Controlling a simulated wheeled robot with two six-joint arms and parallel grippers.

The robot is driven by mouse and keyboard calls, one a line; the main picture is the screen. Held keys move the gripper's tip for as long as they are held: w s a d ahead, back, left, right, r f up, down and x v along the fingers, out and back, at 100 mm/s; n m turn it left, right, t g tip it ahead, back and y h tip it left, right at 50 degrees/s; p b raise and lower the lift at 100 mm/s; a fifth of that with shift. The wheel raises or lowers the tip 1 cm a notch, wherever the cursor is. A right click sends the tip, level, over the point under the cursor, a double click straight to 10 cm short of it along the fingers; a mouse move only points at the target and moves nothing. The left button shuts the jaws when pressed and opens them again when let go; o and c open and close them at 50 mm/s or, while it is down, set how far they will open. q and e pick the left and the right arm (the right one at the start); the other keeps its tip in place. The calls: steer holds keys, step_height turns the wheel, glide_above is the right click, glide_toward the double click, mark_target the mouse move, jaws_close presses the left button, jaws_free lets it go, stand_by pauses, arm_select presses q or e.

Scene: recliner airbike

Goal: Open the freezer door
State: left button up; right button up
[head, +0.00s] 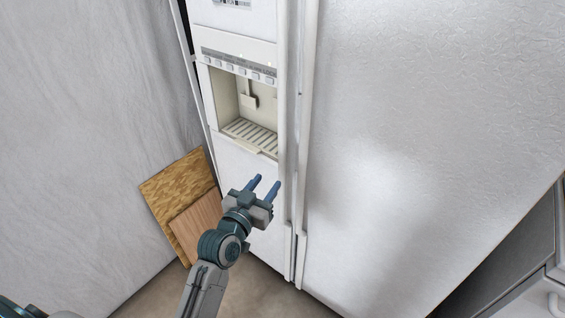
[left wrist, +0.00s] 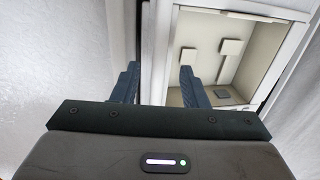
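The narrow white freezer door (head: 234,168) is on the left of the refrigerator in the head view and looks closed. It holds a dispenser recess (head: 238,100), which also shows in the left wrist view (left wrist: 232,62). Vertical handle strips (head: 284,140) run along the seam with the wider right door. My left gripper (head: 266,183) is in front of the lower freezer door, just left of the seam, with its blue fingers apart and nothing between them. In the left wrist view a white upright strip (left wrist: 157,45) shows beyond the finger gap; I cannot see contact. My right gripper is not in view.
The wide right door (head: 430,120) fills the right of the head view. Two wooden boards (head: 178,192) lean at the left beside the freezer. A grey wall or panel (head: 80,130) is further left. A dark-sided unit (head: 510,260) stands at the lower right.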

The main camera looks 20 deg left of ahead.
mark_target(280, 163)
arm_select(q)
steer(key=w, duration=0.3)
steer(key=w+p, duration=0.1)
steer(key=shift+w+d+r, duration=0.1)
steer(key=shift+w+d, duration=0.15)
steer(key=shift+d, duration=0.05)
steer(key=w, duration=0.4)
steer(key=shift+w+d+p, duration=0.1)
steer(key=shift+d+p, duration=0.2)
steer(key=shift+w+d, duration=0.15)
steer(key=shift+w, duration=0.7)
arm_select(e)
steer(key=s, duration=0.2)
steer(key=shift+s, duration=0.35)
arm_select(q)
steer(key=shift+c, duration=0.2)
jaws_close()
